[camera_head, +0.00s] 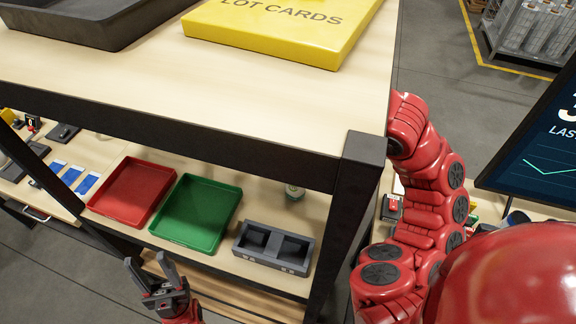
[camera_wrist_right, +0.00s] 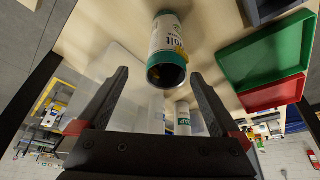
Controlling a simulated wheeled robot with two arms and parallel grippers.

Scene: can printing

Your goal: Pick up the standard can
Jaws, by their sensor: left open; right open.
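In the right wrist view a can (camera_wrist_right: 168,42) with a white printed label, green bands and a dark round end shows just beyond and between my right gripper's (camera_wrist_right: 160,74) fingertips. The fingers are spread open and I see no contact with the can. A second white can-like item (camera_wrist_right: 183,120) with a green label shows lower between the fingers. My right gripper is hidden there. My left gripper (camera_head: 152,274) is open and empty before the shelf.
The lower shelf holds a red tray (camera_head: 131,191), a green tray (camera_head: 196,213) and a grey two-compartment holder (camera_head: 273,247). The top board (camera_head: 200,95) bears a yellow lot-cards box (camera_head: 285,25) and a dark tray (camera_head: 85,25). A black post (camera_head: 352,200) stands beside my right arm.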

